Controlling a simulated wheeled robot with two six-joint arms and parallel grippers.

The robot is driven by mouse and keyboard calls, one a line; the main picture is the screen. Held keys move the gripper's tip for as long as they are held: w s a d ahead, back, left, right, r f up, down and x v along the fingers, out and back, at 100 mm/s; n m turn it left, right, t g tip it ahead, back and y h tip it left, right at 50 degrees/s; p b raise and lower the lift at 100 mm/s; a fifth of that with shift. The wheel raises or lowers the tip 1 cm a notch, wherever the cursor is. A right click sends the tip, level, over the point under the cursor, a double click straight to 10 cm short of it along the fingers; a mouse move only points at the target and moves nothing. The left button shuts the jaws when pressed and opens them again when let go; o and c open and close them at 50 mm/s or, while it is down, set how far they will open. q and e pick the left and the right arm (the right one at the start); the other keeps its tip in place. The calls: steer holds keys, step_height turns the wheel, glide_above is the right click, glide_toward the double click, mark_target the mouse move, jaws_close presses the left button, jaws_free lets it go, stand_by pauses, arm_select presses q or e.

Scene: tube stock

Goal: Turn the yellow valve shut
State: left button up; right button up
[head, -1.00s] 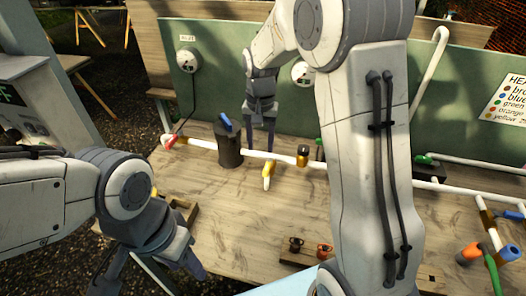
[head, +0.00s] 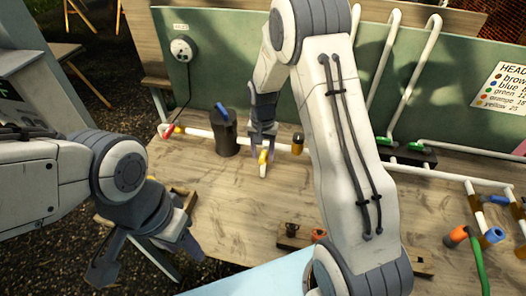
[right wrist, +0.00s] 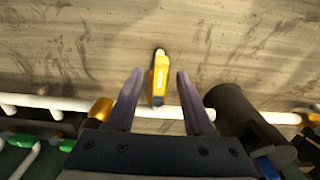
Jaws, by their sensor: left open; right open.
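The yellow valve (head: 263,157) sits on the white pipe in the middle of the workbench, its pale-tipped handle pointing toward the front. My right gripper (head: 261,143) is open just above and behind it, partly covering it. In the right wrist view the valve (right wrist: 160,76) appears between my two open fingers (right wrist: 160,74), apart from both in the picture. I cannot tell whether the fingers reach down to its depth. My left gripper (head: 148,258) is open and empty at the lower left, beyond the bench's left edge.
A dark cylinder with a blue lever (head: 223,135) stands just left of the valve; it is close beside one finger in the wrist view. A small holder with brown and orange parts (head: 290,240) lies in front. Bare bench (head: 235,205) lies between.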

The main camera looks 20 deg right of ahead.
jaws_close()
stand_by(1.4)
